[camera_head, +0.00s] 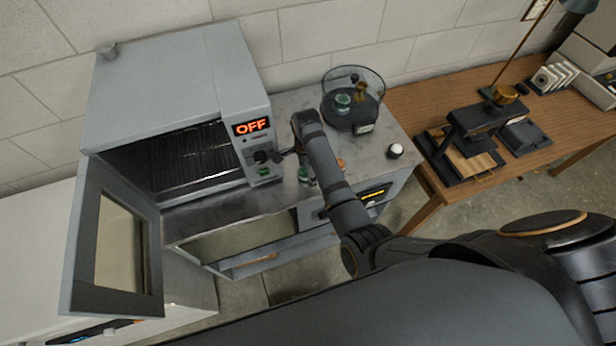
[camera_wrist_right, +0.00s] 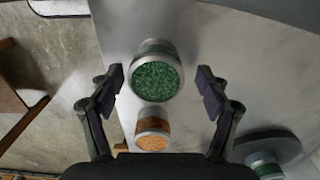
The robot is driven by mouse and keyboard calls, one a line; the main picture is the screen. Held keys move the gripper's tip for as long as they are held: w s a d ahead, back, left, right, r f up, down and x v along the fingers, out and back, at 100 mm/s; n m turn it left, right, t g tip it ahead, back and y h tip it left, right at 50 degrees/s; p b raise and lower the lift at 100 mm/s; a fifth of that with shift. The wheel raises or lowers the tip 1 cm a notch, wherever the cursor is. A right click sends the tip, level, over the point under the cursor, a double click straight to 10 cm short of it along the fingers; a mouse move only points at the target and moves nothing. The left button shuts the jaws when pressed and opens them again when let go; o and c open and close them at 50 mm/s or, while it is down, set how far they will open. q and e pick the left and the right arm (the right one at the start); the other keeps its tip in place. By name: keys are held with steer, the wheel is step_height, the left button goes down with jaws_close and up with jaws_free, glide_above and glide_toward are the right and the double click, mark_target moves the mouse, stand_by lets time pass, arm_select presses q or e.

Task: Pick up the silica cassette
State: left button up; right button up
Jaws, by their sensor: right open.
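A small clear-ended canister of green granules (camera_wrist_right: 157,78) stands on the grey worktop, between the spread fingers of my right gripper (camera_wrist_right: 160,84) in the right wrist view. A similar canister of orange granules (camera_wrist_right: 152,134) is just below it. These look like silica cassettes; I cannot read labels on them. In the head view the green one (camera_head: 304,174) and the orange one (camera_head: 340,163) show partly behind my right arm. My right gripper is open and empty, with its fingers apart from the green canister. My left gripper is not in view.
An oven with its door (camera_head: 112,240) open and an OFF display (camera_head: 251,126) stands left of the canisters. A glass-walled round vessel (camera_head: 352,120) holding another green item is behind. A white knob (camera_head: 395,150) sits to the right. A wooden table (camera_head: 420,100) holds equipment.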

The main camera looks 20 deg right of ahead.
steer(key=shift+s+a+r, duration=0.3)
steer(key=shift+r, duration=0.05)
steer(key=shift+c, duration=0.7)
steer(key=shift+a, duration=0.15)
steer(key=shift+c, duration=1.2)
steer(key=c, duration=0.7)
steer(key=shift+c, duration=1.1)
